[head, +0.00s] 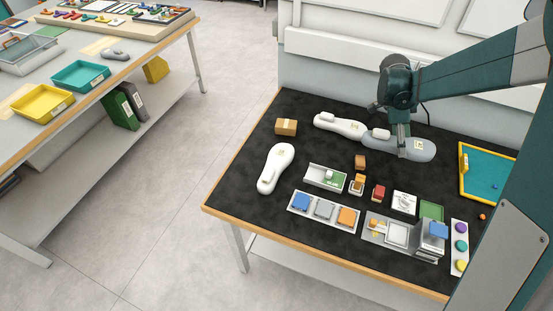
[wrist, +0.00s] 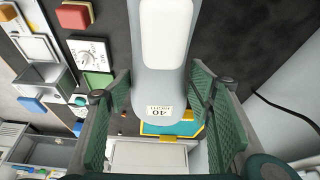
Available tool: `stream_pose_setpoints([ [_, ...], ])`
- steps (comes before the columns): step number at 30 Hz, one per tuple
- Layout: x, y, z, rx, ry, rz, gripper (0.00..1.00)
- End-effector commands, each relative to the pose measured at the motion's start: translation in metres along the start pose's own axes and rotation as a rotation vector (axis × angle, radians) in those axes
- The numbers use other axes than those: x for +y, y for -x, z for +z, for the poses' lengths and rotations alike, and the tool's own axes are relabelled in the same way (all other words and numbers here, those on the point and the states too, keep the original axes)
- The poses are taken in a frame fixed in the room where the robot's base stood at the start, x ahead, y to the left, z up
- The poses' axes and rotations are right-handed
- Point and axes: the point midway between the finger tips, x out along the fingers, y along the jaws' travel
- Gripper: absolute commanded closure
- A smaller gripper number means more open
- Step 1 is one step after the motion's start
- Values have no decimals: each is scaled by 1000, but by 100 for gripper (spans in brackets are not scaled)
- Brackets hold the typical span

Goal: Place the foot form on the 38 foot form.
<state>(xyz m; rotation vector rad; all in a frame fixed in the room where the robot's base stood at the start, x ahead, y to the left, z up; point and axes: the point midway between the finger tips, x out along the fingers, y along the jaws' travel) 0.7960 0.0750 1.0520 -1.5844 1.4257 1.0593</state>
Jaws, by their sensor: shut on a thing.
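A grey foot form (head: 420,149) with a white raised pad (head: 378,134) is at the back right of the black work mat. In the wrist view the grey form (wrist: 160,83) carries a label reading 40 RIGHT. My gripper (head: 403,152) is shut on it, with green fingers on both sides of the grey body in the wrist view (wrist: 160,100). I cannot tell whether it is clear of the mat. A white foot form (head: 345,128) lies just left of it, and another white foot form (head: 275,168) lies at the left of the mat. Their labels are too small to read.
A small cardboard box (head: 286,127) stands at the back left of the black mat (head: 240,190). Several blocks, trays and fixtures fill the front and middle. A teal tray with yellow edges (head: 490,176) is at the right. A wall borders the back.

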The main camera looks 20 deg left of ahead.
Motion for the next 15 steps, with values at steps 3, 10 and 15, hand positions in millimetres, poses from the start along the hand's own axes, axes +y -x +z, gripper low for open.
stream_pose_setpoints([
  [3,4,17,29,0,43,-18,66],
  [10,15,47,81,0,121,-50,66],
  [15,26,69,119,0,178,-73,66],
])
